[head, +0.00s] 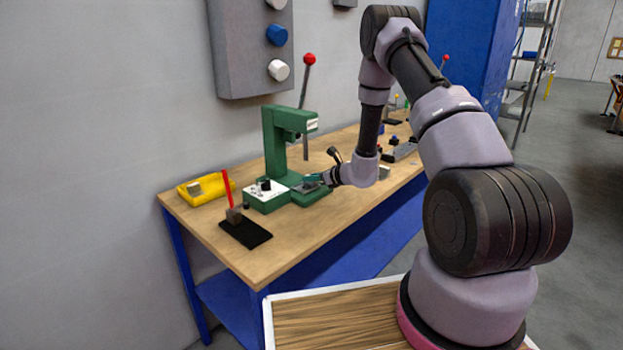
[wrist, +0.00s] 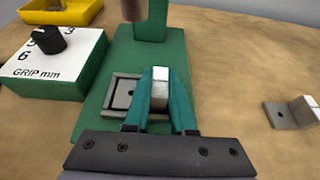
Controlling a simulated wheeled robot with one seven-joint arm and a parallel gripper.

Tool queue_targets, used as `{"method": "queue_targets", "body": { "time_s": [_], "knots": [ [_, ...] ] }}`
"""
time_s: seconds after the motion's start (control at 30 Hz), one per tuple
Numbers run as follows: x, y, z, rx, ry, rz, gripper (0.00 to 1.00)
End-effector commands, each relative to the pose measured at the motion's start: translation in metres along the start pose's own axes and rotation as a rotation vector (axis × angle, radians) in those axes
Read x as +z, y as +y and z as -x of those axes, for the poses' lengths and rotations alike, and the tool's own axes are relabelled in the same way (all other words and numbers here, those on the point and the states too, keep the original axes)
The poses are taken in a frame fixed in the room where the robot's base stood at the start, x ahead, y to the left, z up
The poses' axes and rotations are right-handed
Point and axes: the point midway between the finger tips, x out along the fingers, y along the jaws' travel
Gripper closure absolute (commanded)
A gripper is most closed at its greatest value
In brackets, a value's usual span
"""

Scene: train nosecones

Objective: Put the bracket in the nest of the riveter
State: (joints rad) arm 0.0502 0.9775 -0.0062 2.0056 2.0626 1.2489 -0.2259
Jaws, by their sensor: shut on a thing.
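The green riveter (head: 274,145) stands on the bench, with its red-knobbed lever raised. Its nest (wrist: 111,101) is a grey square frame on the green base (wrist: 95,122). My gripper (wrist: 160,82), with teal fingers, is shut on a light grey metal bracket (wrist: 160,97), whose upright part shows between the fingers. The held bracket is over or at the right side of the nest; I cannot tell whether it touches, as the fingers hide its lower part. In the head view my gripper (head: 313,181) is low at the riveter's base, and the bracket is hidden.
A white-topped grip dial box (wrist: 55,60) is left of the nest. Another bracket (wrist: 290,112) lies on the bench at right. The riveter's ram (wrist: 132,10) is overhead.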

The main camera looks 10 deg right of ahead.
Motion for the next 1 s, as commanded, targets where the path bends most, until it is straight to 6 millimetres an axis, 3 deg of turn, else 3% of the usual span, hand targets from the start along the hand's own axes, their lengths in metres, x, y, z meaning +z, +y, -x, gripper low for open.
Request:
{"method": "queue_targets", "body": {
  "time_s": [0.13, 0.17, 0.2, 0.23, 0.67, 1.0],
  "knots": [
    [-0.003, 0.0, -0.001, 0.0, 0.0, 0.0, 1.0],
    [-0.003, 0.0, -0.001, 0.0, 0.0, 0.0, 0.69],
    [-0.002, 0.0, -0.001, 0.0, 0.0, 0.0, 0.54],
    [-0.002, 0.0, -0.001, 0.0, 0.0, 0.0, 0.47],
    [0.0, -0.001, 0.007, -0.002, 0.0, -0.001, 0.47],
    [0.0, -0.001, 0.076, -0.003, 0.001, -0.001, 0.47]
  ]
}}
